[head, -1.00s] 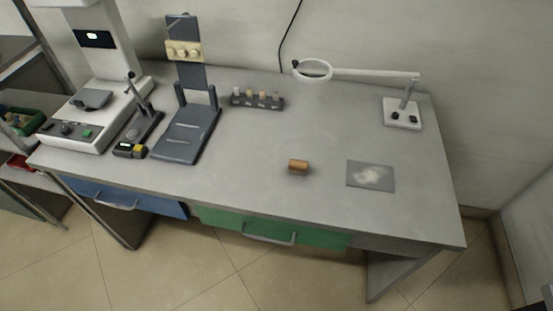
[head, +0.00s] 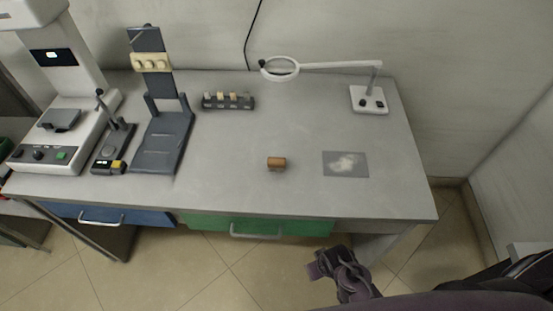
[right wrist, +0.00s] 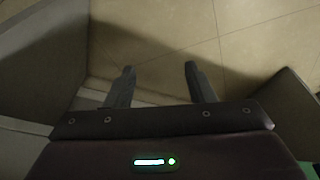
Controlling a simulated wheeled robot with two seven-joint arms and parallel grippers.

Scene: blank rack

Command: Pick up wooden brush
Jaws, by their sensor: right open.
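A small wooden brush (head: 276,162) with a brown top lies on the grey bench top, right of the middle, in the head view. My right arm comes in at the lower right of the head view, in front of the bench and well apart from the brush. In the right wrist view my right gripper (right wrist: 160,80) is open and empty, its two fingers apart over the tiled floor. The brush does not show in that view. My left gripper is not in view.
A grey sheet with pale powder (head: 345,171) lies right of the brush. A ring magnifier stand (head: 369,99), a small vial rack (head: 228,102), a dark upright stand (head: 160,147) and a white instrument (head: 60,130) stand around. The bench around the brush is clear.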

